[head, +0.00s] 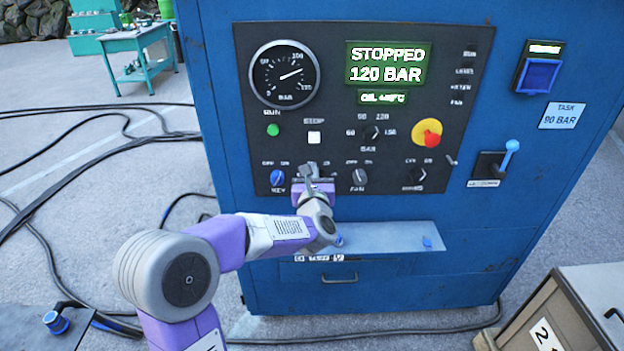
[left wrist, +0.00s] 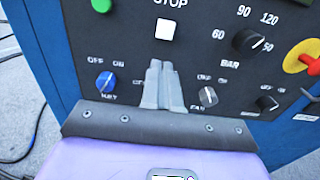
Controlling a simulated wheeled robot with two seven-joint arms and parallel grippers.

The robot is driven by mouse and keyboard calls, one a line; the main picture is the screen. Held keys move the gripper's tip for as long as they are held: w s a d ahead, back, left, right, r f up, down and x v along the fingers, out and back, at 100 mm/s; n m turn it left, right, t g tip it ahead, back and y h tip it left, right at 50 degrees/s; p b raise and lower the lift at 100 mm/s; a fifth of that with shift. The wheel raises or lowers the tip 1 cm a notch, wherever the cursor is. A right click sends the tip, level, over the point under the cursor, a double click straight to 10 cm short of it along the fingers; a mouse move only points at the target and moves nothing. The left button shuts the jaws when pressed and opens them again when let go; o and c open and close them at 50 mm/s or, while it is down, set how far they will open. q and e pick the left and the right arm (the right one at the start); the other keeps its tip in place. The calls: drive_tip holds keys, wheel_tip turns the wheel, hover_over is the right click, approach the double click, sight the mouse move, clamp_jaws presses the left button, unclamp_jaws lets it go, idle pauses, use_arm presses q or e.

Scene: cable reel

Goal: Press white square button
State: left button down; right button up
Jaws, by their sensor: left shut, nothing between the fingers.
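The white square button (head: 315,137) sits under the word STOP on the black control panel (head: 350,210) of the blue cabinet. In the left wrist view the white button (left wrist: 165,29) is straight above the fingertips. My left gripper (head: 308,168) is shut with nothing between its fingers, in front of the panel between the blue KEY knob (head: 277,178) and the FAN knob (head: 359,177). Its fingertips (left wrist: 160,64) are a little below the button, apart from it in the picture; the depth gap is hard to tell. My right gripper is not in view.
Near the button are a green button (head: 273,130), a BAR selector (head: 372,133) and a red knob on yellow (head: 428,134). The display (head: 387,64) reads STOPPED, 120 BAR. A blue-tipped lever (head: 512,146) is at right. A grey ledge (head: 390,238) juts out below the panel.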

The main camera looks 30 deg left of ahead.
use_arm(q)
drive_tip(key=shift+v, duration=0.95)
drive_tip(key=s+d+f+m+g+h, duration=0.1)
drive_tip(key=d+f+m+g+h, duration=0.15)
drive_tip(key=d+f+m, duration=0.5)
drive_tip(key=s+d+f+m+g+h, duration=0.1)
drive_tip(key=d+f+m+h, duration=0.25)
drive_tip(key=f+m, duration=0.75)
drive_tip(key=s+d+f+m+g+h, duration=0.2)
drive_tip(key=d+f+m+h, duration=0.25)
drive_tip(key=f, duration=0.95)
drive_tip(key=s+d+f+m+g+h, duration=0.2)
drive_tip(key=s+d+f+m+g, duration=0.2)
drive_tip(key=s+f+m, duration=0.3)
drive_tip(key=s+d+f+m+g+h, duration=0.2)
drive_tip(key=s+d+f+m+g, duration=0.3)
drive_tip(key=s+m, duration=0.5)
drive_tip(key=s+d+f, duration=0.2)
drive_tip(key=s+f, duration=0.1)
drive_tip(key=s, duration=0.2)
drive_tip(key=shift+s+d+f, duration=0.25)
drive_tip(key=shift+d, duration=0.05)
